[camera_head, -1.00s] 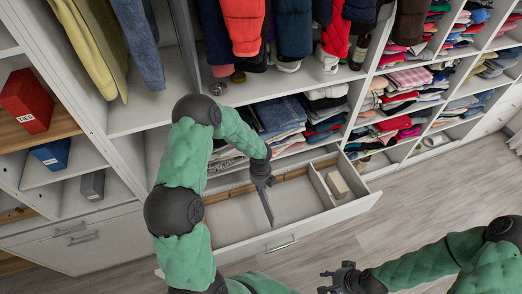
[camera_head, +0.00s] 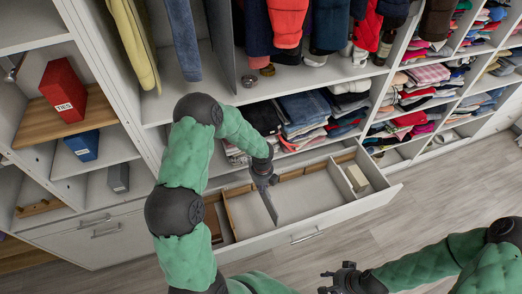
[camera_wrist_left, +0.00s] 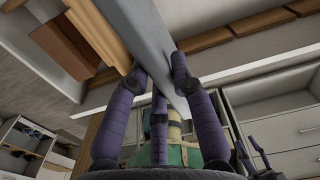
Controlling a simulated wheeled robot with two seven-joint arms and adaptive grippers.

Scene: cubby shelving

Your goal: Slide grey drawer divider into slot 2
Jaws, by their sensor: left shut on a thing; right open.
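My left gripper (camera_head: 264,182) is shut on the thin grey drawer divider (camera_head: 269,205), over the open drawer (camera_head: 290,238). In the left wrist view the divider (camera_wrist_left: 160,40) runs between the fingers and is tilted in the picture. A wooden strip of several blocks (camera_head: 292,174) lines the drawer's back edge, with gaps between the blocks. I cannot tell whether the divider is in a gap or which one is slot 2. My right gripper (camera_head: 338,278) is open and empty, in front of the drawer.
A wooden partition (camera_head: 229,216) stands in the drawer's left part. A white partition (camera_head: 340,183) and a beige box (camera_head: 356,178) are at its right end. Folded clothes (camera_head: 300,112) lie on the shelf above. The floor to the right (camera_head: 440,200) is clear.

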